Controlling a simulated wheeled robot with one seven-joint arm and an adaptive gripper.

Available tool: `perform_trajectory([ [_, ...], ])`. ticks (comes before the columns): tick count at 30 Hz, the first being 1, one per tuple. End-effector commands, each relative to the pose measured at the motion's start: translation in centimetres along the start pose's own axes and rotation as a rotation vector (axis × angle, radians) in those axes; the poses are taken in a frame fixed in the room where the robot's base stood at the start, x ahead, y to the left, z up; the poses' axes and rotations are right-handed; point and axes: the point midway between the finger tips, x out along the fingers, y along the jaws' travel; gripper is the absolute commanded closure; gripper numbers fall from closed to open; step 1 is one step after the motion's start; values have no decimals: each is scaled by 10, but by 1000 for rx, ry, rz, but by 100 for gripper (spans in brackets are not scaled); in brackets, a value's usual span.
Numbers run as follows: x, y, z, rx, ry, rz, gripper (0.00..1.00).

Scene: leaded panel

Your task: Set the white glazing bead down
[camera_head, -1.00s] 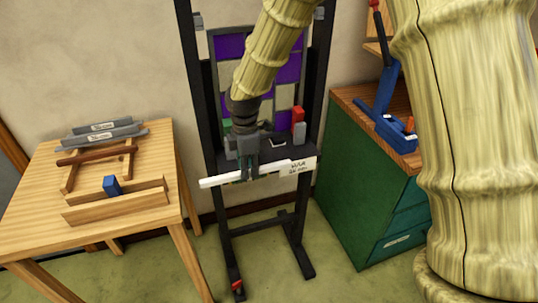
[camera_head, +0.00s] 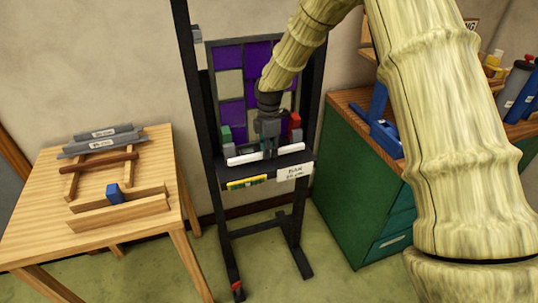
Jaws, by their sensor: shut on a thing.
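The white glazing bead (camera_head: 245,158) is a long, thin white strip lying crosswise in the head view. My gripper (camera_head: 269,152) points down and is shut on it near its middle. The bead is level or nearly so, at the black ledge (camera_head: 222,178) of the easel, in front of the panel's lower edge. I cannot tell whether it touches the ledge. The panel (camera_head: 230,85) of purple and cream panes stands upright in the easel behind my gripper. My arm hides part of its right side.
A green block (camera_head: 226,134) and a red block (camera_head: 295,121) flank the bead on grey pieces. A white label (camera_head: 294,172) and a yellow strip (camera_head: 247,182) are on the ledge's front. A wooden table (camera_head: 40,205) stands left, a green cabinet (camera_head: 350,190) right.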

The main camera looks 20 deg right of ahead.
Motion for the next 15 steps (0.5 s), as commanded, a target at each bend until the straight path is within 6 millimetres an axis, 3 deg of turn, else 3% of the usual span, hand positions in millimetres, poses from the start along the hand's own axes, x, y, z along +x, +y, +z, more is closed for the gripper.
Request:
perform_trajectory([
  [9, 29, -1, 0, 0, 0, -1, 100],
  [15, 32, 0, 0, 0, 0, 0, 100],
])
